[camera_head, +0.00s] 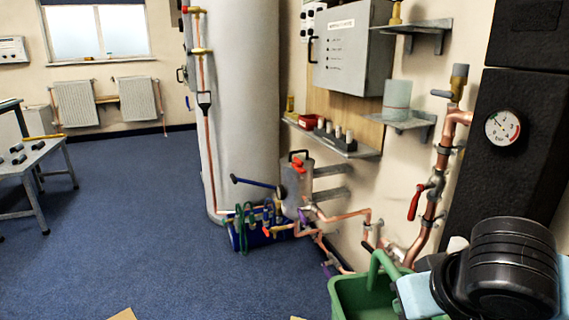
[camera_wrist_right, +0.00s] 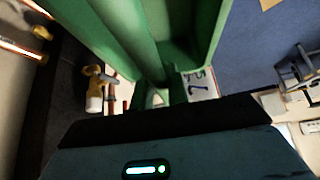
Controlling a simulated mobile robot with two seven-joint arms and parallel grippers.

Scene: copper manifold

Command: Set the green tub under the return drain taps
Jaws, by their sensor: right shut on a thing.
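The green tub (camera_head: 362,298) is at the bottom right of the head view, partly cut off by the frame edge and covered by my right arm. Its raised handle (camera_head: 384,262) shows beside my wrist. In the right wrist view the tub's green wall (camera_wrist_right: 185,40) fills the upper middle. My right gripper (camera_wrist_right: 158,100) is shut on the tub; its fingertips are mostly hidden. Copper pipes with valves (camera_head: 375,235) run along the wall behind the tub. A brass tap (camera_wrist_right: 98,75) shows left of the tub in the wrist view. I cannot tell which are the return drain taps. My left gripper is out of view.
A red-levered valve (camera_head: 415,202) hangs on the thick copper pipe, near a black cabinet (camera_head: 510,130) with a gauge. A blue tool bag (camera_head: 258,232) stands on the floor by the grey cylinder (camera_head: 240,100). The blue carpet (camera_head: 150,230) is mostly clear at the left.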

